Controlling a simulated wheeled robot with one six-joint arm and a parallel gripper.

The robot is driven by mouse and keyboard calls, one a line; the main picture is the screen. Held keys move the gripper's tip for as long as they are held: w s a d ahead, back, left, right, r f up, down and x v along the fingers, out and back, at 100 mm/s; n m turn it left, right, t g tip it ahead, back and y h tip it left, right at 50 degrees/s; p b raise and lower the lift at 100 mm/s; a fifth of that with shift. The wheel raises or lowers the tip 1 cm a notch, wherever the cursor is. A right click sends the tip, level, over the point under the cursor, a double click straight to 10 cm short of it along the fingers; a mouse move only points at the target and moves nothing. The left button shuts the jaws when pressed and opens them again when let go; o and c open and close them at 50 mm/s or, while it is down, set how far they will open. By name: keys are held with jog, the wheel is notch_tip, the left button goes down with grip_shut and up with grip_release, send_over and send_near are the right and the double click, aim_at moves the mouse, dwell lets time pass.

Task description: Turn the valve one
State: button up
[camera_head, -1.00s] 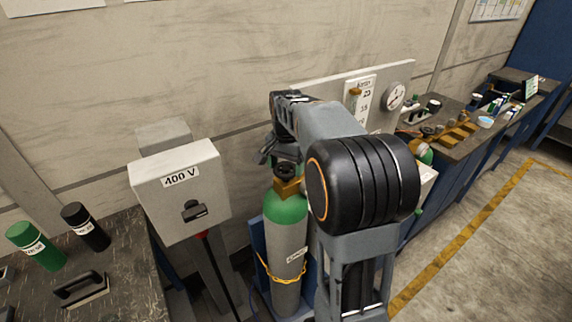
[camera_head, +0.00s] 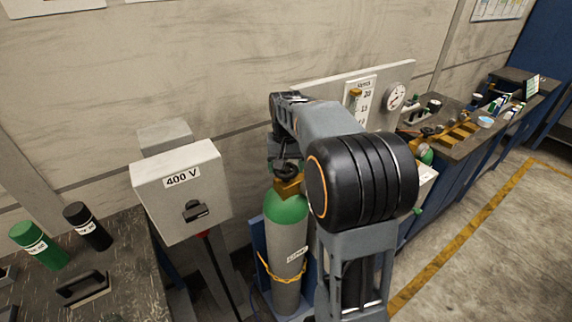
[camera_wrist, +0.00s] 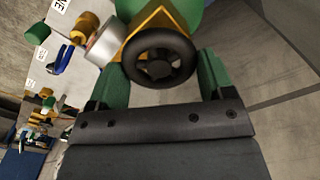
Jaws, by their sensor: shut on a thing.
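The valve is a black handwheel on a brass body at the top of a grey gas cylinder (camera_head: 287,258) with a green shoulder. In the wrist view the black handwheel (camera_wrist: 157,58) sits between the two green fingers of my gripper (camera_wrist: 160,75), one on each side, and my gripper is shut on it. The brass body (camera_wrist: 148,18) shows behind the wheel. In the head view the handwheel (camera_head: 287,170) shows below my wrist, and my gripper is partly hidden by my arm.
A yellow chain (camera_head: 283,279) holds the cylinder. A grey 400 V switch box (camera_head: 182,190) stands to its left. A flowmeter panel and a round gauge (camera_head: 395,97) are on the wall behind. Dark benches (camera_head: 90,270) with small items stand left and right.

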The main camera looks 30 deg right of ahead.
aim_at(286, 167)
jog(key=o, duration=0.9)
notch_tip(286, 167, up, 14)
jog(key=shift+f, duration=0.1)
dwell(0.6)
